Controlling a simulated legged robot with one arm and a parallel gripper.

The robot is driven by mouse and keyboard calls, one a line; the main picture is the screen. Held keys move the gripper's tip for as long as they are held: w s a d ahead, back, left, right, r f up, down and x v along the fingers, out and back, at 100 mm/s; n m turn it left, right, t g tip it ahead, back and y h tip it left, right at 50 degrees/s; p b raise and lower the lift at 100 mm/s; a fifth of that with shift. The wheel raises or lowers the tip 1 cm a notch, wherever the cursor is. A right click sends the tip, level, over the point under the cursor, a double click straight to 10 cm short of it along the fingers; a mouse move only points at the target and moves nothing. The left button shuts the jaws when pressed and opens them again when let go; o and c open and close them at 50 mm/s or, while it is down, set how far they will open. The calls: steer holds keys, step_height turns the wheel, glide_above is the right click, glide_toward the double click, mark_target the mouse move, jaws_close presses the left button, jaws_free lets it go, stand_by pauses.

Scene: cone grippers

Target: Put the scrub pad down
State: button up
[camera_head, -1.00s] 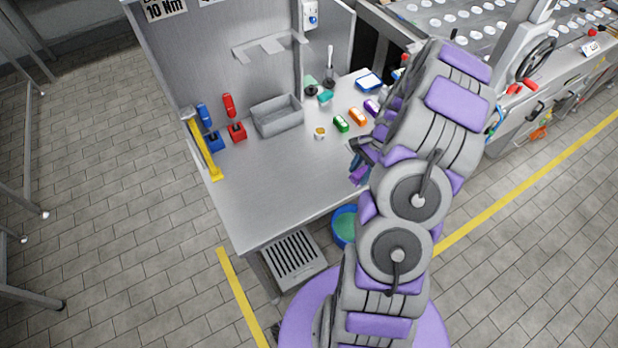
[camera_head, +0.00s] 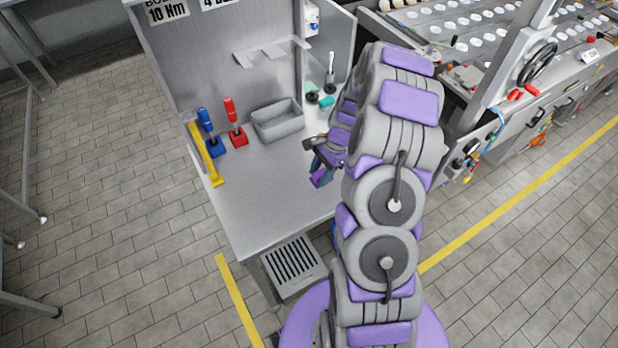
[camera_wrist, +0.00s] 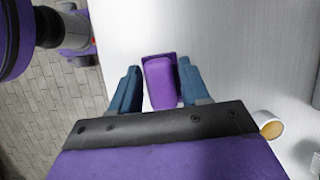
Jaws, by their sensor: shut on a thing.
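The purple scrub pad (camera_wrist: 160,82) is between the two blue fingers of my gripper (camera_wrist: 159,67) in the wrist view. The gripper is shut on it. In the head view, my gripper (camera_head: 318,167) and the purple pad (camera_head: 319,180) are over the front right part of the grey metal table (camera_head: 265,195). The pale tabletop lies below the pad in the wrist view. I cannot tell whether the pad touches it. My arm hides the right part of the table.
A grey bin (camera_head: 278,122) stands behind, with red (camera_head: 236,135) and blue (camera_head: 214,146) holders to its left. A yellow bar (camera_head: 206,155) runs along the left edge. A small cup (camera_wrist: 270,126) is right of my gripper. The front left tabletop is clear.

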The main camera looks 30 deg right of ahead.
steer(key=shift+w+a+f, duration=0.1)
steer(key=shift+w+a, duration=0.45)
steer(key=shift+a, duration=0.1)
steer(key=shift+w+a+f+b, duration=0.15)
steer(key=shift+w+a+f, duration=0.15)
steer(key=shift+f, duration=0.3)
steer(key=shift+w+a+f+b, duration=0.2)
steer(key=shift+a+f, duration=0.2)
steer(key=shift+f, duration=0.6)
steer(key=shift+c, duration=0.4)
steer(key=o, duration=1)
steer(key=shift+d+f, duration=0.1)
